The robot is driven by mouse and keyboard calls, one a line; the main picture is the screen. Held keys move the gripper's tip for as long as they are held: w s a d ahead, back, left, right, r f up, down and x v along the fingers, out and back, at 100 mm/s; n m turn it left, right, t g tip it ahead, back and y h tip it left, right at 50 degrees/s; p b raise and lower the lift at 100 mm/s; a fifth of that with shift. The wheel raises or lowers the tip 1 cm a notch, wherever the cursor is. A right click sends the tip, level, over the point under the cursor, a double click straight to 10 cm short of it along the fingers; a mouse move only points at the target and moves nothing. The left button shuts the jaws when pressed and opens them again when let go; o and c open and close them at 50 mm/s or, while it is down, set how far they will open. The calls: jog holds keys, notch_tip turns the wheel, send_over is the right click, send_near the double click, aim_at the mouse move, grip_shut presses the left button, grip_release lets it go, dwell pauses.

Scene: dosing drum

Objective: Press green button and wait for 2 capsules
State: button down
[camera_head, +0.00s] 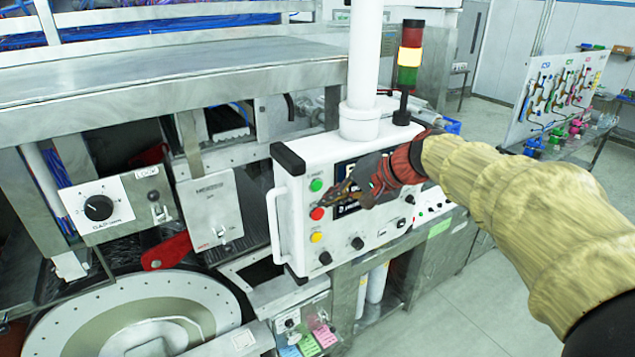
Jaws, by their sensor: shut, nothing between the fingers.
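The green button (316,185) is the top one in a column on the left side of the white control panel (292,222). My gripper (328,200) is shut and empty, its tips in front of the panel, close to the green and red buttons. I cannot tell whether the tips touch the panel. My arm comes in from the right and hides part of the panel's dark screen (346,170). No capsules can be made out.
A red button (317,214), a yellow button (316,237) and a black knob (325,258) sit below the green one. A signal tower (410,57) shows its amber section lit. A round metal drum plate (60,325) lies at lower left. Floor is clear at right.

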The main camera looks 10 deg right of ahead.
aim_at(317, 186)
jog(key=shift+w+a, duration=0.2)
jog(key=shift+w, duration=0.4)
jog(key=shift+w+a, duration=0.15)
jog(key=shift+w, duration=0.4)
dwell(0.7)
jog(key=shift+w+a, duration=0.1)
jog(key=shift+w, duration=0.25)
